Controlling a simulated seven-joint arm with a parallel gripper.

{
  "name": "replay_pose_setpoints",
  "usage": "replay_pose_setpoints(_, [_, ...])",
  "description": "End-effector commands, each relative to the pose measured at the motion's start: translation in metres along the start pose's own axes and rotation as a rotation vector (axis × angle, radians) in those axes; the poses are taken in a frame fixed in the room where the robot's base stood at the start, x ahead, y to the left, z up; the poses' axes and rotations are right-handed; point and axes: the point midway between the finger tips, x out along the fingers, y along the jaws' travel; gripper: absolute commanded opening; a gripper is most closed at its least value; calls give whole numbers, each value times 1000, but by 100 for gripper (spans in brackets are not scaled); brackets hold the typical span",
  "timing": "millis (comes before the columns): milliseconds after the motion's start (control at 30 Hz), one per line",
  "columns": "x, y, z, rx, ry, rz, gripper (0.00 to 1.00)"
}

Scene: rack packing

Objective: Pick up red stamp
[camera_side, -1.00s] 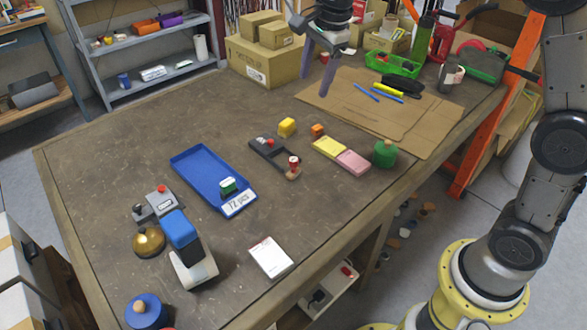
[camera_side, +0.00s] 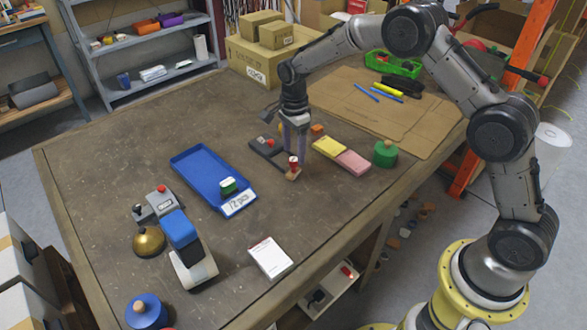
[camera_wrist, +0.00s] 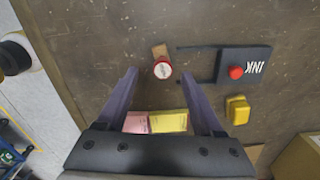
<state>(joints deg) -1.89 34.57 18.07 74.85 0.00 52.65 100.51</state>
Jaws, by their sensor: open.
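The red stamp (camera_side: 293,161) has a red and white top and a small wooden base, and stands upright on the table in front of the black ink pad. In the wrist view, the red stamp's round white-faced top (camera_wrist: 162,69) appears between the tips of my two fingers. My gripper (camera_side: 294,153) is open and points down, just above and behind the stamp in the side view. In the wrist view, my gripper (camera_wrist: 160,73) shows its fingers spread with a gap on each side of the stamp and no visible contact.
The black ink pad (camera_wrist: 255,68) with a red knob lies beside the stamp, near a yellow block (camera_wrist: 237,110). Yellow and pink pads (camera_side: 341,154) and a green round object (camera_side: 385,153) sit to the right. A blue tray (camera_side: 197,168) holding a green stamp (camera_side: 228,186) lies left.

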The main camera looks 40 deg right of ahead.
Motion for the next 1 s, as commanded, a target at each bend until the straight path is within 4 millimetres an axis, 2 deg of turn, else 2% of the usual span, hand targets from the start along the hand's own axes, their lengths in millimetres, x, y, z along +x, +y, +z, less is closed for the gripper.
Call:
replay_pose_setpoints(167, [10, 0, 0, 0, 0, -1, 69])
replay_pose_setpoints(500, [54, -4, -2, 0, 0, 0, 69])
replay_pose_setpoints(800, [59, -4, -2, 0, 0, -2, 69])
replay_pose_setpoints(867, [59, -4, -2, 0, 0, -2, 61])
replay_pose_setpoints(1000, [59, -4, -2, 0, 0, -2, 36])
